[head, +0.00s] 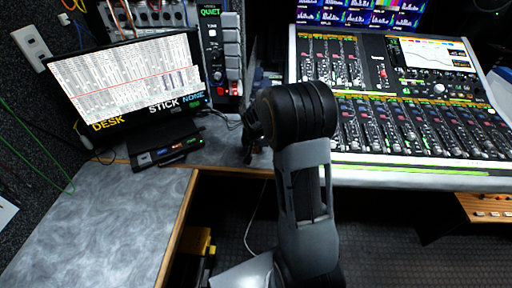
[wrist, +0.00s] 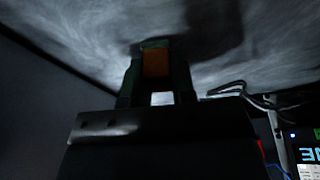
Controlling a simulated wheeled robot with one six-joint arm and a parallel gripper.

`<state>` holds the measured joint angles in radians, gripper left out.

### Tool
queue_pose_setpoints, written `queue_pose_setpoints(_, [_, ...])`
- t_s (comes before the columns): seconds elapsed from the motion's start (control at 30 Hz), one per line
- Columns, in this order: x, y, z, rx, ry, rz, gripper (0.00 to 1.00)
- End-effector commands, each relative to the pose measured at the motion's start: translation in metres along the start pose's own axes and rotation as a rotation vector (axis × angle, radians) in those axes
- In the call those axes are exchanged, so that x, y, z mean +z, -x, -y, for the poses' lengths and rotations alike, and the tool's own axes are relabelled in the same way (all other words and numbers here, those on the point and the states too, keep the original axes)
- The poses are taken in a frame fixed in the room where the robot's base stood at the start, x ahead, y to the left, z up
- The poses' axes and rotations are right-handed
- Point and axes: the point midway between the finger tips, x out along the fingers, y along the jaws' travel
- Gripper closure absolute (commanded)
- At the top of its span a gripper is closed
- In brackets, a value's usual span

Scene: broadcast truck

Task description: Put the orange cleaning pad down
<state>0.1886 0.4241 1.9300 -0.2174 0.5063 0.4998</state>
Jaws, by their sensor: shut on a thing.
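The orange cleaning pad (wrist: 156,63) shows in the wrist view between the two dark fingers of my gripper (wrist: 157,72), which is shut on it. A grey marbled surface fills the top of that view, close beyond the fingertips, with a dark shadow beside the pad. I cannot tell whether the pad touches it. In the head view my arm reaches toward the back of the grey desk (head: 115,215), between the monitor and the mixing console. The pad is hidden there behind my arm.
A monitor (head: 130,85) stands at the back left, with a small dark device (head: 166,152) in front of it. The mixing console (head: 415,125) is at right. Cables (head: 222,120) lie near the back of the desk. The desk's left part is clear.

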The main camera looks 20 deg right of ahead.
Motion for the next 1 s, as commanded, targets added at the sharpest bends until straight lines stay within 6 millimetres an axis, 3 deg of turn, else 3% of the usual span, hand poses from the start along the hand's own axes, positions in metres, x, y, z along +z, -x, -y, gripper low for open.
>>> queue_pose_setpoints(0.43, [0.0027, -0.009, 0.0004, -0.001, 0.0, -0.001, 1.0])
queue_pose_setpoints(0.47, [0.0021, -0.0073, 0.0003, -0.001, 0.0, -0.002, 0.73])
queue_pose_setpoints(0.7, [0.0021, -0.0071, 0.0002, -0.001, -0.001, -0.001, 0.5])
queue_pose_setpoints(1.0, [0.0007, -0.0031, 0.0, -0.001, -0.001, -0.001, 0.5])
